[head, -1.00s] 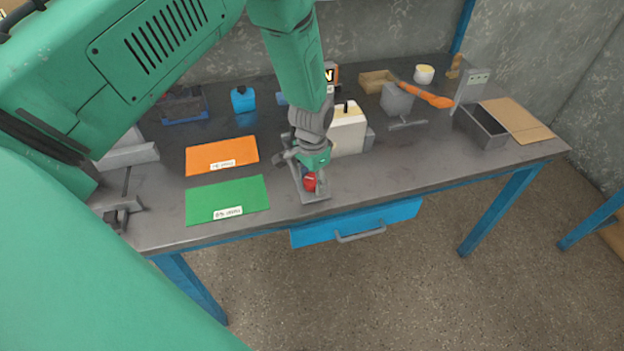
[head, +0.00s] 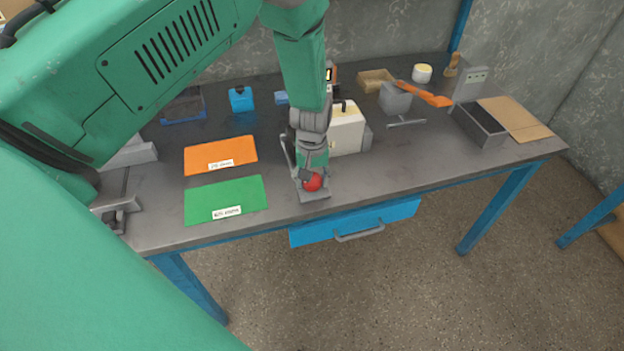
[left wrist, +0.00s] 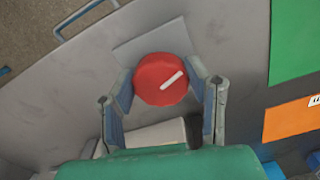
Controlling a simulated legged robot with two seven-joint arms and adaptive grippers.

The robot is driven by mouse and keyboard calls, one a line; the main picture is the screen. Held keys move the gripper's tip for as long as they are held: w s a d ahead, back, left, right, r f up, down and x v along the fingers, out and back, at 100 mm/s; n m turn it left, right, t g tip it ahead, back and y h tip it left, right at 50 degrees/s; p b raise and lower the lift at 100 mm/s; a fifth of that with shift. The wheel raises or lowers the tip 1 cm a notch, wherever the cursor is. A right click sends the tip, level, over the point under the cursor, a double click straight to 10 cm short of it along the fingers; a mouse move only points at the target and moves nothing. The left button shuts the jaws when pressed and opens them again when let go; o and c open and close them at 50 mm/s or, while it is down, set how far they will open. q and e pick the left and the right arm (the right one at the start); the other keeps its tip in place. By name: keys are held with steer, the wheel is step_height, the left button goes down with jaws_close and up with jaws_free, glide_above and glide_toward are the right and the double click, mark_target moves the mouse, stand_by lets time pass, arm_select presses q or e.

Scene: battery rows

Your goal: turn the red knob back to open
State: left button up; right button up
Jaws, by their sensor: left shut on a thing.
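The red knob (head: 312,182) sits on a small grey plate (head: 314,196) near the front edge of the workbench. It also shows in the left wrist view as a red disc (left wrist: 160,79) with a white line slanting toward the upper right. My left gripper (head: 308,180) is at the knob, its fingers on either side of it. In the left wrist view the left gripper's pads (left wrist: 163,90) close on the knob's two sides. The gripper hides part of the knob's base in the head view. My right gripper is not in view.
A green mat (head: 225,200) and an orange mat (head: 220,155) lie left of the knob. A cream box (head: 347,130) stands behind it to the right. A blue drawer (head: 354,222) hangs below the front edge. The bench right of the knob is clear.

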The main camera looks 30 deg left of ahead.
arm_select(q)
steer(key=n, duration=0.5)
steer(key=w+n, duration=0.1)
steer(key=n, duration=0.1)
steer(key=shift+r, duration=0.2)
steer(key=n, duration=0.6)
steer(key=shift+w+n, duration=0.1)
steer(key=shift+n, duration=0.2)
steer(key=o, duration=0.9)
steer(key=shift+o, duration=1.3)
steer(key=shift+f, duration=0.1)
